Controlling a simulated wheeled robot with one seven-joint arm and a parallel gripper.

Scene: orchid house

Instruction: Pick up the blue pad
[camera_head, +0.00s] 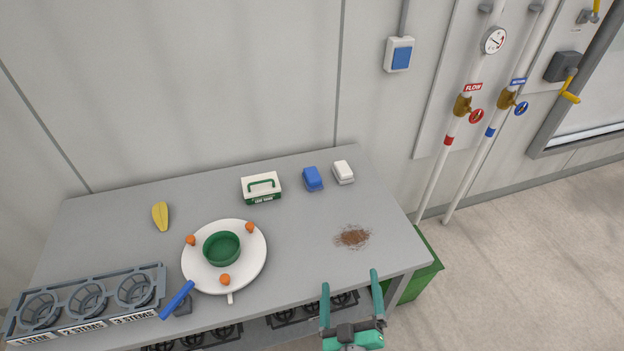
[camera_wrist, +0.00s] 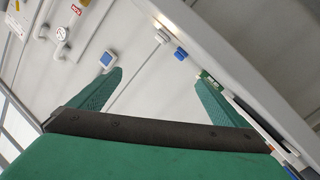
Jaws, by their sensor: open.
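The blue pad (camera_head: 312,179) lies on the grey table (camera_head: 300,235) toward its back right, between a white-and-green box and a white pad. It also shows small in the wrist view (camera_wrist: 180,54), beyond my fingers and between them. My gripper (camera_head: 350,286) is at the table's front edge, to the front and right of the blue pad and well apart from it. Its green fingers are spread and nothing is between them. The wrist view also shows both fingers (camera_wrist: 157,95) apart.
A brown crumbly patch (camera_head: 352,236) lies on the table between my gripper and the pads. A white round plate (camera_head: 254,275) holds a green bowl (camera_head: 222,248).

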